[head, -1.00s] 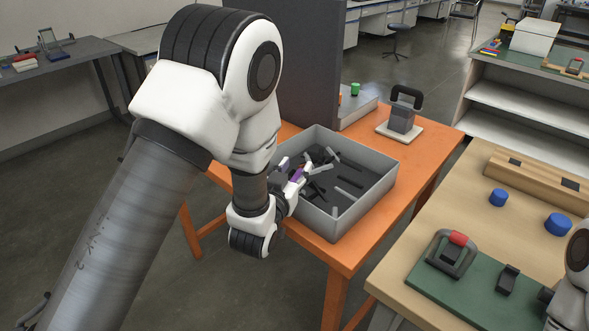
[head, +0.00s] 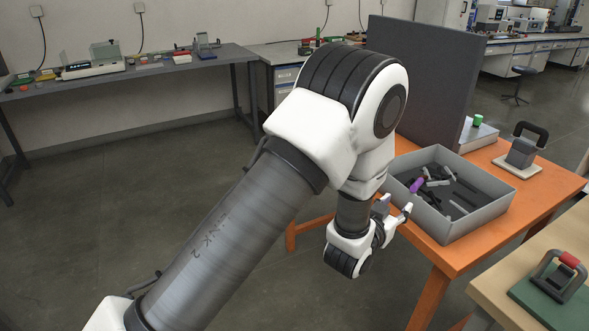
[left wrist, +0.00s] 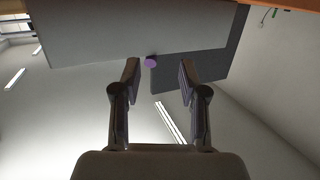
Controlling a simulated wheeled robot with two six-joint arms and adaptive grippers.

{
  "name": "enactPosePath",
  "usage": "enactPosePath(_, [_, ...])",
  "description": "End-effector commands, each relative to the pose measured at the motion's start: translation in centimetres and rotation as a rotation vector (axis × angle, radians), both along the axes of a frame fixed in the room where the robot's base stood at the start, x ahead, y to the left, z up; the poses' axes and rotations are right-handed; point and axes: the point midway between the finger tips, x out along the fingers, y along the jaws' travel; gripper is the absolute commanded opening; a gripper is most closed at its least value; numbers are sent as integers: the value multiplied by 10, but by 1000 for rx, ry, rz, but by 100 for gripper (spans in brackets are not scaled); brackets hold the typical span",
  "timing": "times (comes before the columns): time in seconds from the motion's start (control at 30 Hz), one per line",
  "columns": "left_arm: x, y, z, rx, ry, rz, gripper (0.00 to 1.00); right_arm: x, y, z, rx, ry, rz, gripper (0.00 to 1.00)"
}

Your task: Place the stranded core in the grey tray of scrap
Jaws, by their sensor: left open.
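The grey tray of scrap (head: 482,217) stands on an orange table and holds several dark and grey pieces. A purple piece (head: 416,185), which looks like the stranded core, lies inside it among the scrap near the left wall. In the left wrist view a small purple end (left wrist: 150,61) shows at the edge of a pale grey surface, beyond the fingertips. My left gripper (head: 394,207) is open and empty, just outside the tray's near left wall. Its two fingers stand apart in the left wrist view (left wrist: 159,76). My right gripper is not in view.
A dark upright panel (head: 425,85) stands behind the tray. A grey block with a black handle (head: 524,146) sits at the table's right. A wooden table with a green mat and red-topped clamp (head: 560,275) is at lower right. Open floor lies left.

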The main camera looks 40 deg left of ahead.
Motion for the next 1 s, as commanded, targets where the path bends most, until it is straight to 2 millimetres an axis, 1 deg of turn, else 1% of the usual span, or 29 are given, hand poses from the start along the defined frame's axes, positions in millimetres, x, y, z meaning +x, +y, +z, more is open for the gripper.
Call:
enactPosePath(0.03, [-13,3,-33,-2,89,4,43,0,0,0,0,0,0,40])
enactPosePath(0.07, [-23,5,-56,-4,157,5,43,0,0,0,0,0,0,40])
enactPosePath(0.1, [-42,8,-91,-6,264,9,43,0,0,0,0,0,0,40])
enactPosePath(0.17, [-82,12,-148,-10,454,11,43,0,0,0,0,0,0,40])
enactPosePath(0.2, [-115,14,-185,-14,590,11,43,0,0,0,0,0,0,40])
enactPosePath(0.27, [-171,17,-233,-21,794,12,43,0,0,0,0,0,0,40])
enactPosePath(0.3, [-210,18,-257,-27,924,10,43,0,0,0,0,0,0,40])
enactPosePath(0.37, [-267,18,-284,-36,1101,8,43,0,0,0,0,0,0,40])
enactPosePath(0.4, [-300,19,-296,-41,1201,5,43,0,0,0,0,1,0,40])
enactPosePath(0.5, [-358,18,-309,-52,1376,-1,43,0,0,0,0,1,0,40])
enactPosePath(0.53, [-368,18,-310,-54,1407,-3,43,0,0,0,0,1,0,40])
enactPosePath(0.6, [-380,17,-312,-57,1444,-5,43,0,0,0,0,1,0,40])
enactPosePath(0.83, [-381,17,-311,-57,1446,-5,43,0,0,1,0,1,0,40])
enactPosePath(0.87, [-380,17,-307,-57,1445,-5,43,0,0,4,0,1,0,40])
enactPosePath(1.0, [-380,17,-270,-57,1443,-5,43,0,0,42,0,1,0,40])
